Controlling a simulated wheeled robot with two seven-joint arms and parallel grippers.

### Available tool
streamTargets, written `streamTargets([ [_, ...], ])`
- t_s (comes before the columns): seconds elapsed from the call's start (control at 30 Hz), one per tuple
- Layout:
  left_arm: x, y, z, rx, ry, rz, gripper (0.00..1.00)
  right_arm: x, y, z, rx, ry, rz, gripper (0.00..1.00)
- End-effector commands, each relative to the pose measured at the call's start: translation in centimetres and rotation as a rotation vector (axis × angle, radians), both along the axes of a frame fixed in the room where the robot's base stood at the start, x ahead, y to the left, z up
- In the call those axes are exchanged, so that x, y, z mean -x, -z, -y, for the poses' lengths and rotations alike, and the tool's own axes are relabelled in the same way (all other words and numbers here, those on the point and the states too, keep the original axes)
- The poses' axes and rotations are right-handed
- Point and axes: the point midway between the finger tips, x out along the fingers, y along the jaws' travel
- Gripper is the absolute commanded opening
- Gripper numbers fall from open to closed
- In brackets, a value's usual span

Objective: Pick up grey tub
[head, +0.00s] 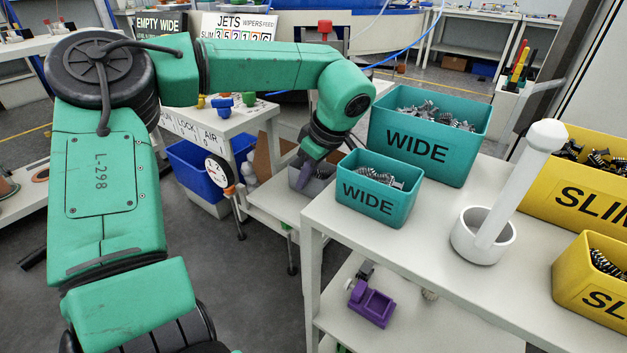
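A grey tub (325,177) shows in the head view, low behind the small teal bin, partly hidden by that bin and by my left gripper. My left arm reaches across from the left and bends down. My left gripper (303,172) points down at the tub's left side, overlapping it in the picture. I cannot tell whether it touches the tub or whether its fingers are apart. My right gripper is not in view.
A small teal WIDE bin (378,192) and a large teal WIDE bin (428,133) stand beside the gripper on the white table (400,250). A white mortar (483,238) with a tall pestle and yellow bins (590,285) are at right. A purple object (371,303) lies on the lower shelf.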

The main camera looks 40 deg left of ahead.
Motion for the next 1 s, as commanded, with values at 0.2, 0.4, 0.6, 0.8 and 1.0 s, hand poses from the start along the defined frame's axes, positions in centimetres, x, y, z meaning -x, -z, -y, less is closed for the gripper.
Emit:
streamTargets([
  [0.2, 0.0, 0.0, 0.0, 0.0, 0.0, 0.0, 0.0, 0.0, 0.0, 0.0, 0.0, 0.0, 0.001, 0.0],
  [0.4, 0.0, 0.0, 0.0, 0.0, 0.0, 0.0, 0.0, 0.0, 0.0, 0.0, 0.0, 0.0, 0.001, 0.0],
  [0.6, 0.0, 0.0, 0.0, 0.0, 0.0, 0.001, 0.0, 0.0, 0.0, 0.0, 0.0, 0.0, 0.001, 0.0],
  [0.8, 0.0, -1.2, 0.0, -0.001, -0.001, 0.001, 0.0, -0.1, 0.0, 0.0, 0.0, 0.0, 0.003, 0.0],
  [1.0, -0.1, -4.9, 0.0, -0.001, 0.0, 0.003, 0.0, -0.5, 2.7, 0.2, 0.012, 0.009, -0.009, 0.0],
])
